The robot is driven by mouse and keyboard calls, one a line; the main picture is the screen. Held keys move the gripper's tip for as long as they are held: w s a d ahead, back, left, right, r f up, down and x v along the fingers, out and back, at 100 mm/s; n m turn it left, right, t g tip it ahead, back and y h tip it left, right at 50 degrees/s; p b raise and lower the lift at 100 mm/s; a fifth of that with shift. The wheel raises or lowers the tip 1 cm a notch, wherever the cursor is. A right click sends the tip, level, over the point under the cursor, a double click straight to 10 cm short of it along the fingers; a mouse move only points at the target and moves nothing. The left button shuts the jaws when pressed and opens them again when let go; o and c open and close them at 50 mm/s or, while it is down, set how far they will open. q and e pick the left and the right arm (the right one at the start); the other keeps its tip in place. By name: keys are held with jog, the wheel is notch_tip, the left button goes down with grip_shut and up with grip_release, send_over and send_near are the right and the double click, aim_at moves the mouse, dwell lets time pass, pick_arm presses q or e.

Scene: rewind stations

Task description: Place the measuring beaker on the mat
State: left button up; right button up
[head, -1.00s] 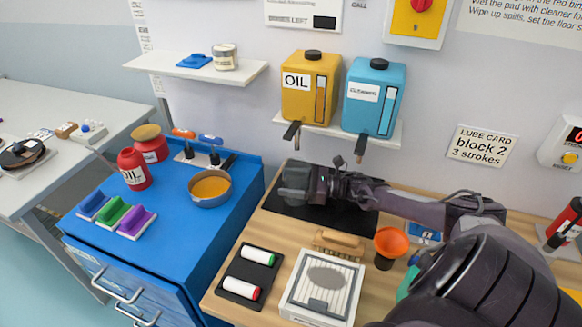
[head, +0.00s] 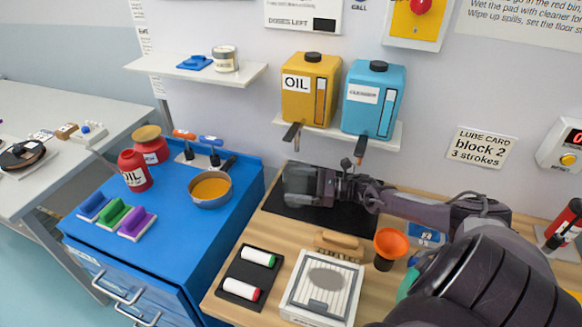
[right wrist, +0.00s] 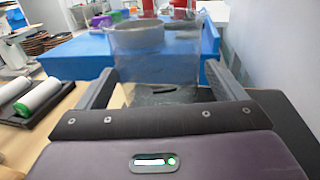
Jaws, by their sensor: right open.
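The clear measuring beaker (head: 296,184) stands upright on the left part of the black mat (head: 345,217), under the yellow oil tank's spout. In the right wrist view the beaker (right wrist: 155,58) shows in front of my palm, between and just beyond the two fingertips. My right gripper (head: 322,186) is open, with a finger to each side of the beaker; it also shows in the right wrist view (right wrist: 159,72). The fingers look apart from the beaker's wall. The beaker's far side is partly blurred. My left gripper is out of view.
The oil tank (head: 310,90) and blue cleaner tank (head: 373,100) stand on a shelf above the mat. A brush (head: 339,241), a pad tray (head: 322,289), a marker holder (head: 240,290) and an orange funnel (head: 391,242) are in front. A pan (head: 210,188) sits on the blue cabinet.

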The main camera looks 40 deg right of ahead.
jog(key=v, duration=0.5)
jog(key=shift+s+d, duration=0.1)
jog(key=shift+s, duration=0.1)
jog(key=shift+r, duration=0.15)
